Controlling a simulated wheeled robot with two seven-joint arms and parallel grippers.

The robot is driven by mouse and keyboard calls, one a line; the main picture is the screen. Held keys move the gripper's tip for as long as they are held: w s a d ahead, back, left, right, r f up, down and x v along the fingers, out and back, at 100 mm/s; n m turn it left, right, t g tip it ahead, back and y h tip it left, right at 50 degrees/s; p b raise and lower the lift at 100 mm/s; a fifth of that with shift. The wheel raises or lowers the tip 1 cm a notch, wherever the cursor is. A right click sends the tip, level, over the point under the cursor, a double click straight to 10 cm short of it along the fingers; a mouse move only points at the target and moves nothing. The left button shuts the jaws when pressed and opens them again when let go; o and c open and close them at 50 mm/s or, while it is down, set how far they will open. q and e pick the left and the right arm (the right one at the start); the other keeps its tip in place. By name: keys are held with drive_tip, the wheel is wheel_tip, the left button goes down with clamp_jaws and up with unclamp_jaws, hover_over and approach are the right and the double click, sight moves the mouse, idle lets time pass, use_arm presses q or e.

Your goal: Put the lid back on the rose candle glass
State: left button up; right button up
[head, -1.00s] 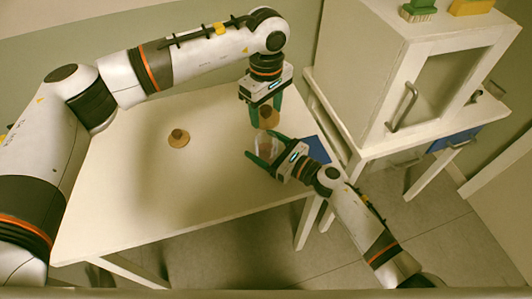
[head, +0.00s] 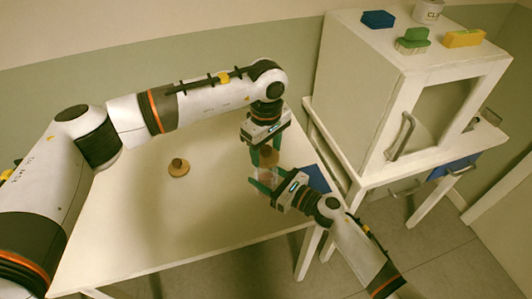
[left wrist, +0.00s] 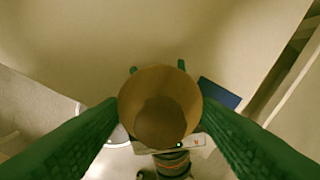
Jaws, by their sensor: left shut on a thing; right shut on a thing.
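My left gripper (head: 265,155) points down and is shut on a round wooden lid (head: 269,157). In the left wrist view the lid (left wrist: 160,85) sits between the green fingers and hides most of what is below. The clear candle glass (head: 265,174) is upright between the fingers of my right gripper (head: 262,182), which is shut on it. The lid is just above the glass mouth; I cannot tell whether they touch. A second wooden lid with a dark knob (head: 178,167) lies on the table to the left. No rose label is readable.
The white table (head: 130,215) is mostly clear. A flat blue item (head: 317,178) lies at its right edge, beside my right gripper. A white cabinet (head: 365,90) stands right, with a blue block (head: 378,19), brush (head: 413,41), yellow sponge (head: 464,38) and white cup (head: 428,11) on top.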

sight(266, 159)
use_arm(q)
drive_tip(key=shift+f, duration=0.95)
drive_tip(key=shift+f, duration=0.85)
drive_tip(key=shift+f, duration=0.65)
drive_tip(key=o, duration=1)
wheel_tip(266, 159, up, 12)
